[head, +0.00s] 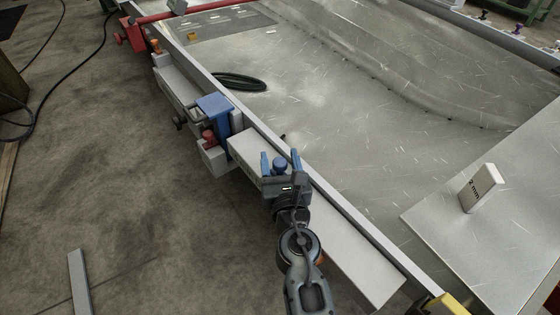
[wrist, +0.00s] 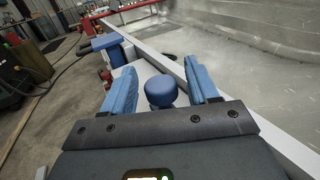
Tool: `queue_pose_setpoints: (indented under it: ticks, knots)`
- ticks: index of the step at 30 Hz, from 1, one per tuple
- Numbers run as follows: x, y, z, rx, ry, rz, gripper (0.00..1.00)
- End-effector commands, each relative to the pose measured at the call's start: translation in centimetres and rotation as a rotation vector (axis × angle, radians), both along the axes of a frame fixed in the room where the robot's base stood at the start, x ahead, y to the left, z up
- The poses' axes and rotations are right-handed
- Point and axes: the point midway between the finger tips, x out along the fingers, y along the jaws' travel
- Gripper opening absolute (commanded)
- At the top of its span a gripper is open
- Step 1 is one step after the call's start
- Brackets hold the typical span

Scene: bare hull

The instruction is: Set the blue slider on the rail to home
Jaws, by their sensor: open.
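A round blue knob (head: 280,163), which appears to be the blue slider's, stands on the pale rail (head: 345,245) along the hull plate's left edge. The knob also shows in the wrist view (wrist: 161,92). My gripper (head: 281,156) is open, with one blue finger on each side of the knob. In the wrist view a gap shows between the knob and each finger. The slider's base is hidden by my gripper, and I cannot make out a home mark.
A blue clamp (head: 213,104) straddles the edge just beyond my gripper, with a red knob (head: 209,137) beside it. Farther along are an orange knob (head: 155,46) and a red clamp (head: 131,32). A "2 mm" block (head: 482,188) stands on the plate at right.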

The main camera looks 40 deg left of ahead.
Motion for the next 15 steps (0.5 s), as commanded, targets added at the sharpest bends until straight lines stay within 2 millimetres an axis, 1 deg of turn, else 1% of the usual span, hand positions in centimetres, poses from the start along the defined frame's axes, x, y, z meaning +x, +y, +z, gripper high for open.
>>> queue_pose_setpoints:
  ticks: [3,15]
  knots:
    - [-0.01,-0.01,0.01,0.0,0.0,0.0,0.59]
    - [-0.03,-0.03,0.0,0.0,0.0,0.0,0.21]
